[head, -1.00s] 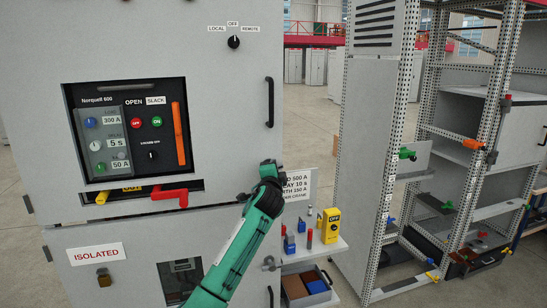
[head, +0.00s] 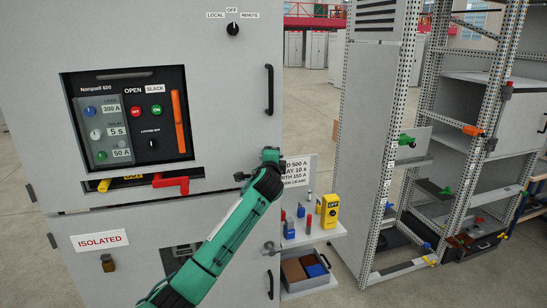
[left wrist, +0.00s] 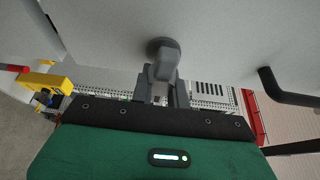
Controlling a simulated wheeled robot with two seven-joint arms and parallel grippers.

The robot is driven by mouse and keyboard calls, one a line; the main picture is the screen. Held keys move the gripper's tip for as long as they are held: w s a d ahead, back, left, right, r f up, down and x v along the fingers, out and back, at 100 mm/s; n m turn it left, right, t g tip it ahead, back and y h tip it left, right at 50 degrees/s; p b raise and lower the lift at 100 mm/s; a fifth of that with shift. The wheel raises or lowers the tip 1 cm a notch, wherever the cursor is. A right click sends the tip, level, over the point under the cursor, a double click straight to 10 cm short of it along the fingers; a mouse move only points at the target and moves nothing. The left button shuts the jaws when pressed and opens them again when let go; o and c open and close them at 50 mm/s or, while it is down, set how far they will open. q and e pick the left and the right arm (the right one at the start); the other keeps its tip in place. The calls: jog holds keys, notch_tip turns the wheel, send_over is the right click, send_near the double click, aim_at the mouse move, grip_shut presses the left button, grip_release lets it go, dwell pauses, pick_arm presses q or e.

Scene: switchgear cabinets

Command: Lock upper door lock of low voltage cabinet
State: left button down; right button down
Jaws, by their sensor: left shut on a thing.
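The grey front of the cabinet (head: 225,100) carries an upper door with a breaker panel (head: 128,120). My left gripper (head: 241,176) is at the lower right part of that door. In the left wrist view, my left gripper (left wrist: 160,92) is shut on a grey lock handle (left wrist: 163,58) that stands out from the pale door face on a round base. The fingers hide part of the handle, and I cannot read its turn angle clearly. In the head view, the lock is mostly hidden by my wrist. My right gripper is not in view.
A black door handle (head: 269,90) sits above my wrist. A lower grey lock (head: 269,248) is on the lower door. A shelf beside the cabinet holds a yellow box (head: 330,211) and small coloured parts. Perforated racks (head: 385,150) stand to the right.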

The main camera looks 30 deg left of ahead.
pick_arm(q)
jog(key=c, duration=1.4)
grip_release()
jog(key=shift+o, duration=0.2)
jog(key=shift+s+d+f+b, duration=0.1)
jog(key=shift+s+d+b, duration=0.15)
jog(key=shift+s+b, duration=0.1)
jog(key=b+v, duration=0.5)
jog(key=v, duration=0.8)
jog(key=shift+b, duration=0.35)
jog(key=shift+w, duration=0.1)
